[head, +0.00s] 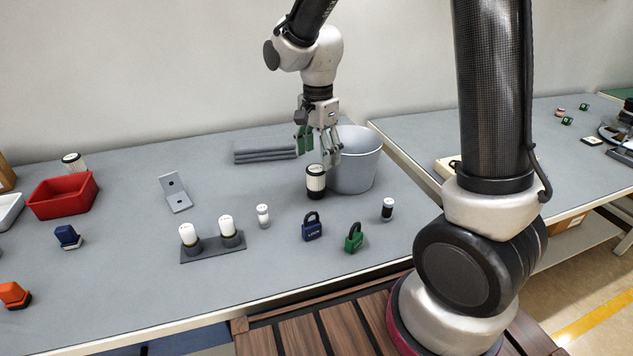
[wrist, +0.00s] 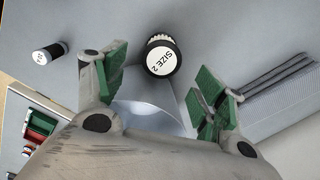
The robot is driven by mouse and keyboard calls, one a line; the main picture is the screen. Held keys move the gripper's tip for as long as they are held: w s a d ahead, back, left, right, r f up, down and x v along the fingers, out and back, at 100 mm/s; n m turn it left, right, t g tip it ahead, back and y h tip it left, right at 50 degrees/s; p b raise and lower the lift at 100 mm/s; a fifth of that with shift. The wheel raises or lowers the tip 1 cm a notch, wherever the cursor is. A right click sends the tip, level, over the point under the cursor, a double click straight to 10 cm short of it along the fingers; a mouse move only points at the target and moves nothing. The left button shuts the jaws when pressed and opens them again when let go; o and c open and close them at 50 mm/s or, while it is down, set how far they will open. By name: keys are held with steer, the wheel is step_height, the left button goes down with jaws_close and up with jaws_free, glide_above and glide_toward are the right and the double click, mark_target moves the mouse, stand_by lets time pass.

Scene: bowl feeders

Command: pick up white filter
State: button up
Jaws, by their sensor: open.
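A white pleated filter (head: 316,184) with black end caps stands upright on the grey table beside a grey bucket. In the wrist view its black-rimmed round top (wrist: 161,56) reads "SIZE 2". My gripper (head: 318,152) is open and empty, just above and behind the filter in the head view. In the wrist view the green-padded fingers (wrist: 162,82) are spread, with the filter top just past the gap between them. I see no contact. A second similar white filter (head: 73,160) stands at the far left, behind a red bin.
The grey bucket (head: 359,170) stands close right of my gripper. Grey folded pieces (head: 265,151) lie behind left. A blue padlock (head: 312,230), green padlock (head: 354,240), small black-and-white cylinder (head: 387,211) and white bottle (head: 263,217) stand in front. The red bin (head: 62,203) is left.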

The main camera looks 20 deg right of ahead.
mark_target(317, 168)
step_height(317, 168, down, 7)
steer(key=shift+a+f, duration=0.1)
steer(key=shift+a, duration=0.05)
steer(key=c, duration=1.1)
